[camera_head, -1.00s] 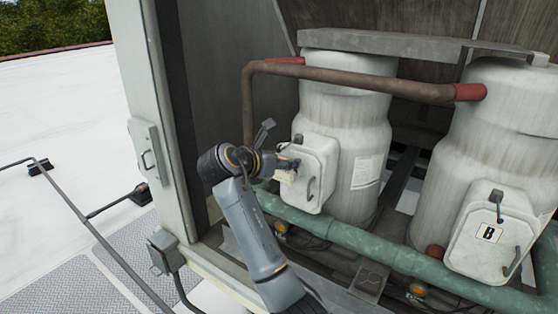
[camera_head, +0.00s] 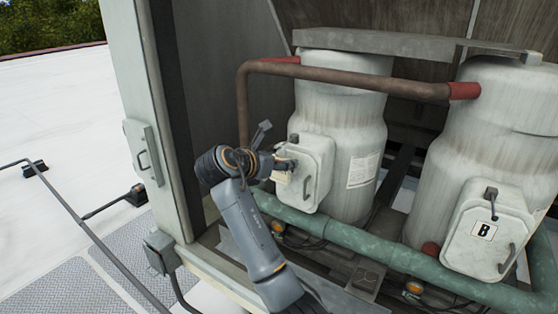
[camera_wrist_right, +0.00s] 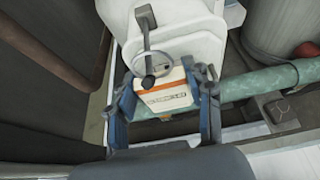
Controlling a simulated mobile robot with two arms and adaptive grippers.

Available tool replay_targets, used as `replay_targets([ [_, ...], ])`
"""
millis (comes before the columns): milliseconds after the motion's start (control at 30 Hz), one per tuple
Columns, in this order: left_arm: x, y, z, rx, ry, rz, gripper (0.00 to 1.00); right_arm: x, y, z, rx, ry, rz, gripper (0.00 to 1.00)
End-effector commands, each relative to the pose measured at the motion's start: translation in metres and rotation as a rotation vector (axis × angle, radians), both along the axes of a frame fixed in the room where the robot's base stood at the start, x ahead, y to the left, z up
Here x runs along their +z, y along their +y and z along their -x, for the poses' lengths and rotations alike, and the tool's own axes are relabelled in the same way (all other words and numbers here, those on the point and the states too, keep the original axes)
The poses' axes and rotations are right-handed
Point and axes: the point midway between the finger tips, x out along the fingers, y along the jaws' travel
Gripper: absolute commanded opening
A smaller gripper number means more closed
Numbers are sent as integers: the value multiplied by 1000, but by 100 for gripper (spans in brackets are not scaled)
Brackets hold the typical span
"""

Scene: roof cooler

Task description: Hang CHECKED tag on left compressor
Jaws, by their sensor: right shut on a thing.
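The left compressor (camera_head: 340,125) is a tall off-white tank with a pale terminal box (camera_head: 316,160) on its front. My right gripper (camera_head: 288,166) is at the left side of this box. In the right wrist view, my right gripper (camera_wrist_right: 165,100) is shut on the CHECKED tag (camera_wrist_right: 166,92), a cream tag with orange bands and dark lettering. The tag's ring (camera_wrist_right: 133,63) overlaps a dark peg (camera_wrist_right: 146,22) on the box. I cannot tell whether the ring goes around the peg or only lies in front of it. My left gripper is out of view.
The right compressor (camera_head: 480,145) has a box labelled B (camera_head: 484,232) with a peg at its top. A rusty brown pipe (camera_head: 350,78) crosses above, and a green pipe (camera_head: 370,243) runs low in front. The cabinet's side post (camera_head: 150,100) stands left of my arm.

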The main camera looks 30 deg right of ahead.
Motion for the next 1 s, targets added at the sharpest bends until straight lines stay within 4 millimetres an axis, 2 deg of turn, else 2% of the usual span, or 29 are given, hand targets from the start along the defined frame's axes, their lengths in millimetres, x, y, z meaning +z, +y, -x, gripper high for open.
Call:
replay_targets([
  [167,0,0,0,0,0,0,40,0,0,0,0,0,0,20],
  [200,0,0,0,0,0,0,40,0,0,0,0,0,0,57],
  [300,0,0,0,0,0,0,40,0,0,0,0,0,0,78],
  [700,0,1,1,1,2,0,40,2,4,1,1,-1,-1,78],
  [867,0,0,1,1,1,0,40,11,24,9,2,-2,-2,78],
  [1000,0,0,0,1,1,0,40,22,50,20,3,-3,-1,78],
])
